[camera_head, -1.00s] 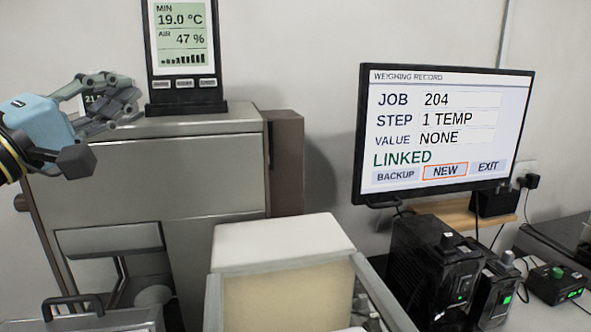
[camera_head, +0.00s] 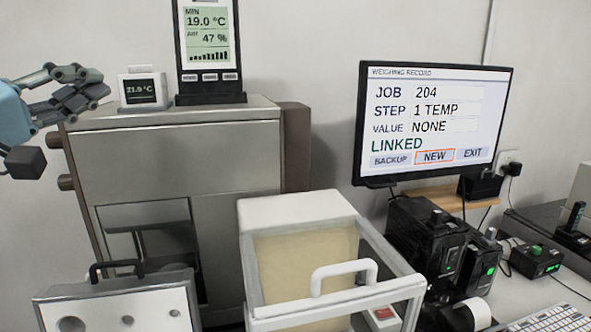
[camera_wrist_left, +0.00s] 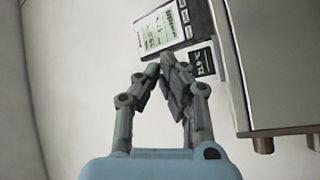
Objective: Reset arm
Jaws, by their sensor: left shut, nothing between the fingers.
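My left gripper (camera_head: 75,88) is at the upper left of the head view, its grey fingers pointing right. In the left wrist view the fingertips (camera_wrist_left: 163,62) come together with nothing between them. The gripper is apart from the small white thermometer (camera_head: 141,91) reading 21.9 °C, which stands on the grey metal cabinet (camera_head: 180,155). That thermometer also shows just beyond the fingertips in the left wrist view (camera_wrist_left: 204,62). My right gripper is in neither view.
A taller climate display (camera_head: 207,50) stands on the cabinet. The monitor (camera_head: 432,120) reads JOB 204, STEP 1 TEMP, VALUE NONE. A white-framed balance enclosure (camera_head: 300,212) and a white case with holes (camera_head: 118,310) are in front. Black devices (camera_head: 432,245) and a keyboard (camera_head: 555,320) are at right.

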